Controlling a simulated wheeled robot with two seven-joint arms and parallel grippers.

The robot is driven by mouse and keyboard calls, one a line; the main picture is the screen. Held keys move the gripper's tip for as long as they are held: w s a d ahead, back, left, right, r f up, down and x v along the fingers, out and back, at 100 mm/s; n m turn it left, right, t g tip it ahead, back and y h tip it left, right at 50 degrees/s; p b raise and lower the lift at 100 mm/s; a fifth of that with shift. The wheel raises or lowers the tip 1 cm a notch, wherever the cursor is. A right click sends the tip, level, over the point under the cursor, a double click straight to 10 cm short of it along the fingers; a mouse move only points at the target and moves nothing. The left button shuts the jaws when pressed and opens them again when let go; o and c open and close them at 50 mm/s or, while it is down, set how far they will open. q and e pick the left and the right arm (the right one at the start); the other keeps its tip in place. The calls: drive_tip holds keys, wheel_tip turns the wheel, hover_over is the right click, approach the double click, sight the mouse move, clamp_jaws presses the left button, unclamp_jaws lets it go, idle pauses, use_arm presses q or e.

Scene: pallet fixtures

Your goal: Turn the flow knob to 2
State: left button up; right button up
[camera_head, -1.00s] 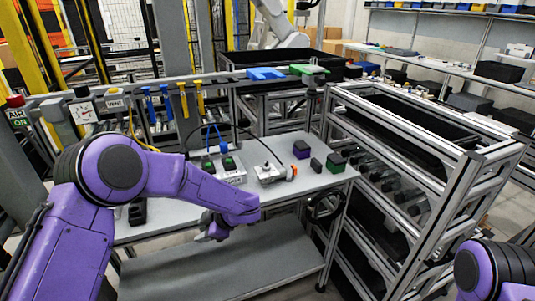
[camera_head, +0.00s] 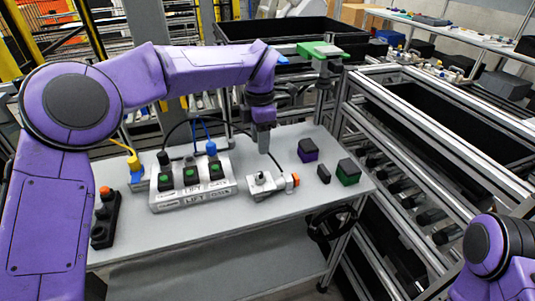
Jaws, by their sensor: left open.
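A small pale box (camera_head: 266,184) with a grey knob-like top and an orange part at its right end sits on the grey bench. I cannot read any marking on it, so I cannot confirm it bears the flow knob or what its setting is. My left gripper (camera_head: 263,145) points down just above and behind this box, apart from it. It is open and small in view, with nothing seen between its fingers. My right arm shows at the lower right; its gripper is out of view.
A white control box (camera_head: 190,185) with several green buttons and cables stands left of the small box. A black box with an orange button (camera_head: 104,215) is at the far left. The bench (camera_head: 235,222) front is clear.

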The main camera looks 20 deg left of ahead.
use_arm(q)
drive_tip(key=p, duration=0.2)
hover_over(260, 173)
drive_tip(key=f, duration=0.6)
drive_tip(key=shift+s+f, duration=0.1)
drive_tip(key=shift+s, duration=0.25)
drive_tip(key=f, duration=0.2)
drive_tip(key=w+f, duration=0.1)
drive_tip(key=shift+w+f, duration=0.15)
drive_tip(key=shift+f, duration=0.2)
drive_tip(key=shift+s+r, duration=0.15)
drive_tip(key=shift+s, duration=0.2)
drive_tip(key=shift+c, duration=0.2)
clamp_jaws()
use_arm(e)
drive_tip(key=shift+s+r, duration=0.15)
drive_tip(key=shift+r, duration=0.4)
drive_tip(key=shift+s+r, duration=0.15)
drive_tip(key=shift+r, duration=0.35)
